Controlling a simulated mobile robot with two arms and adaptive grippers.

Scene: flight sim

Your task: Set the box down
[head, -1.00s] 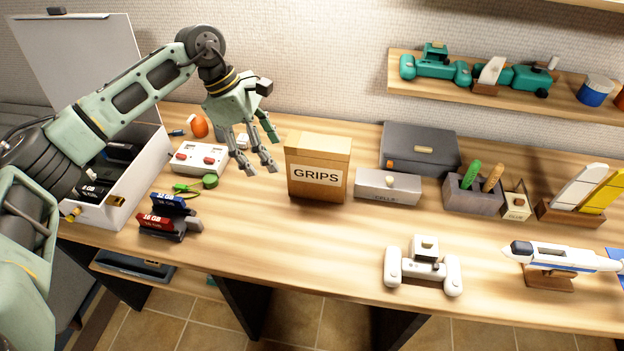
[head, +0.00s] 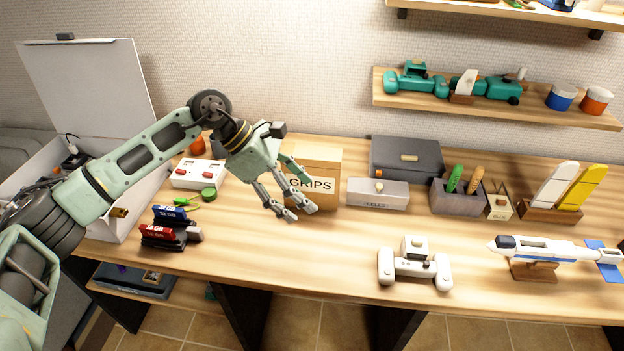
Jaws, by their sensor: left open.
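A cardboard box labelled GRIPS (head: 325,188) stands upright on the wooden table, near its back. My left gripper (head: 294,212) is open, with its fingers pointing down in front of the box's left side and hiding part of its front and label. I cannot tell whether the fingers touch the box. Nothing shows between the fingers. My right gripper is not in view.
A grey drawer box (head: 378,196) and a dark case (head: 406,160) stand right of the GRIPS box. Memory cartridges (head: 166,232) and a red-buttoned white device (head: 197,174) are left.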

